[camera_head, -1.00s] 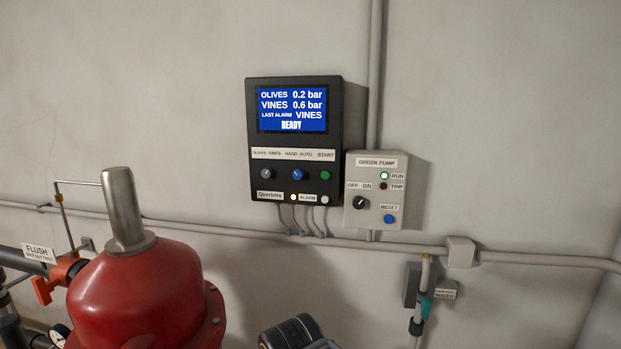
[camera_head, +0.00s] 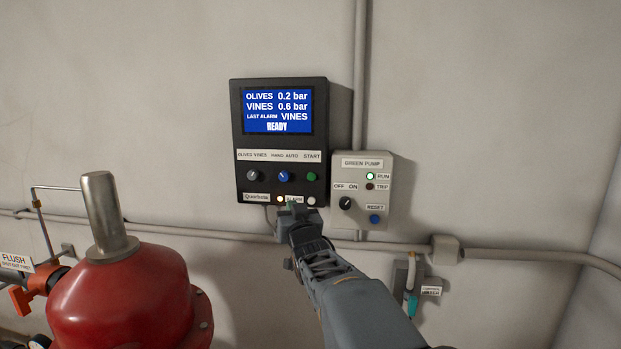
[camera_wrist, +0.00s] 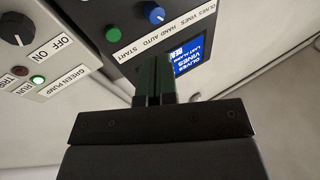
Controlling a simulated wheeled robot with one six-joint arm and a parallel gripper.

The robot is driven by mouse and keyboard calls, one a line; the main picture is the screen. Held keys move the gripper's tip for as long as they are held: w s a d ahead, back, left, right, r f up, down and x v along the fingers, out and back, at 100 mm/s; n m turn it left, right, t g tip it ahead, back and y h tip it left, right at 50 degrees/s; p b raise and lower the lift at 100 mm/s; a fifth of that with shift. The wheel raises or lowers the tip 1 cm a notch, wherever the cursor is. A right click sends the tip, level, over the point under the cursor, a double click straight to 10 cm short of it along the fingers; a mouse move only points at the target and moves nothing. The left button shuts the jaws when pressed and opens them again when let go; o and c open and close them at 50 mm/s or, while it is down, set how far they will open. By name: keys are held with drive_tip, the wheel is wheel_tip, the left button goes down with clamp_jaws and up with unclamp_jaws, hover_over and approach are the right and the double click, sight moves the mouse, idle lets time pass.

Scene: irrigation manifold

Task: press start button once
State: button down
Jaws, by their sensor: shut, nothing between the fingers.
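The black control box (camera_head: 238,130) hangs on the wall, its blue screen (camera_head: 277,111) reading READY. The green start button (camera_head: 312,177) is at the right of its lower row, under the START label. It also shows in the wrist view (camera_wrist: 112,62), left of my fingertips. My gripper (camera_head: 296,208) is shut and empty, in front of the box's lower edge, below and slightly left of the button. In the wrist view my gripper (camera_wrist: 154,62) points toward the box, with the fingers together. The fingers appear apart from the button. The ALARM label is partly hidden behind my gripper.
The blue HAND/AUTO knob (camera_head: 284,176) and the grey OLIVES/VINES knob (camera_head: 253,176) sit left of the button. The grey GREEN PUMP box (camera_head: 362,175) is close on the right, its RUN light lit. A red tank (camera_head: 125,295) stands at lower left.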

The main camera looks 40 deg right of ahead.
sight(310, 180)
drive_tip(key=d+r+t, duration=0.2)
drive_tip(key=r, duration=0.1)
drive_tip(key=d+r+t+h, duration=0.1)
drive_tip(key=shift+s+d+r, duration=0.25)
drive_tip(key=shift+d+r, duration=0.05)
drive_tip(key=shift+d, duration=0.05)
drive_tip(key=shift+w+d+p, duration=2.1)
drive_tip(key=shift+w+d, duration=0.9)
drive_tip(key=shift+w, duration=0.2)
drive_tip(key=shift+w+d+b, duration=0.3)
drive_tip(key=shift+b, duration=0.1)
